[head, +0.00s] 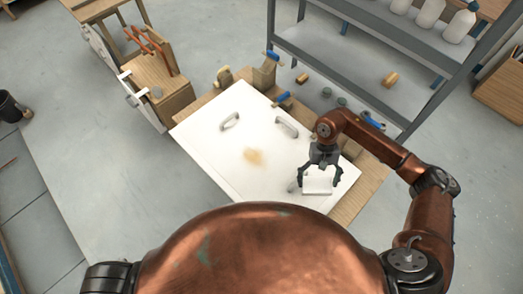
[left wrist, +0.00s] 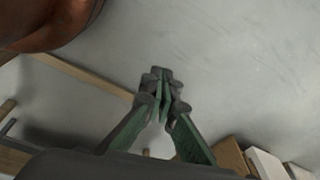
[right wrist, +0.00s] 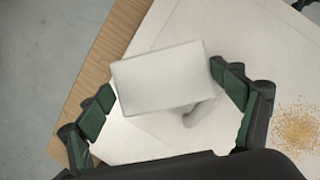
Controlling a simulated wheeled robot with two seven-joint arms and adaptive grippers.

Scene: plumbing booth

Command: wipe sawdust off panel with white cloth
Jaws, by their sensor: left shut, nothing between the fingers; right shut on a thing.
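The white panel (head: 215,150) lies flat on a wooden bench. A tan patch of sawdust (head: 254,156) is near its middle; it also shows at the right edge of the right wrist view (right wrist: 297,126). My right gripper (head: 319,182) is shut on the white cloth (right wrist: 158,78), a folded block with a finger at each side. It is over the panel's near right part, to the right of the sawdust. I cannot tell whether the cloth touches the panel. My left gripper (left wrist: 162,88) is shut and empty above the grey floor, and is hidden in the head view.
Handles (head: 229,121) (head: 287,127) stand up from the panel, and another (right wrist: 195,115) is beside the cloth. Blue-handled clamps (head: 283,97) and wooden blocks (head: 265,72) line the far edge. A metal shelf (head: 350,65) stands behind. A wooden cart (head: 160,85) is at left.

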